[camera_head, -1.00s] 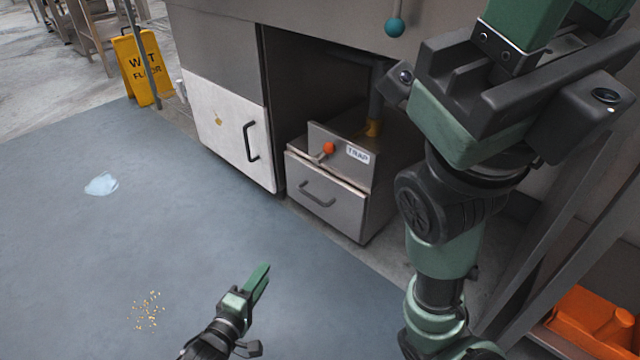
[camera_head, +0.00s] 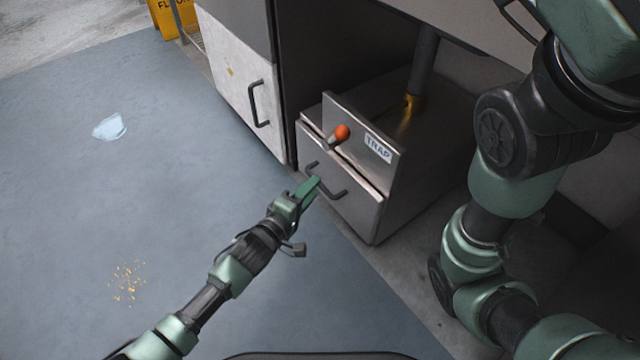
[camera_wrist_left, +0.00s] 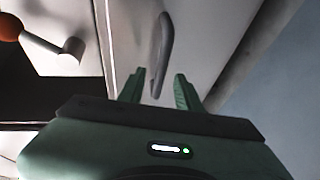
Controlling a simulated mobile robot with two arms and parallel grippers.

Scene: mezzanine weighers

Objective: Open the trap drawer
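The trap drawer (camera_head: 345,208) is a grey metal box front low under the counter, and it looks shut. In the left wrist view, the handle (camera_wrist_left: 163,50) lies between or just beyond the two green fingertips (camera_wrist_left: 160,88); contact cannot be told. My right gripper is out of view.
A white cabinet door with a handle (camera_head: 260,104) stands left of the drawer. A pipe (camera_head: 424,65) drops behind the trap. A pale puddle (camera_head: 110,127) and scattered yellow grains (camera_head: 127,281) lie on the blue-grey floor, which is otherwise clear.

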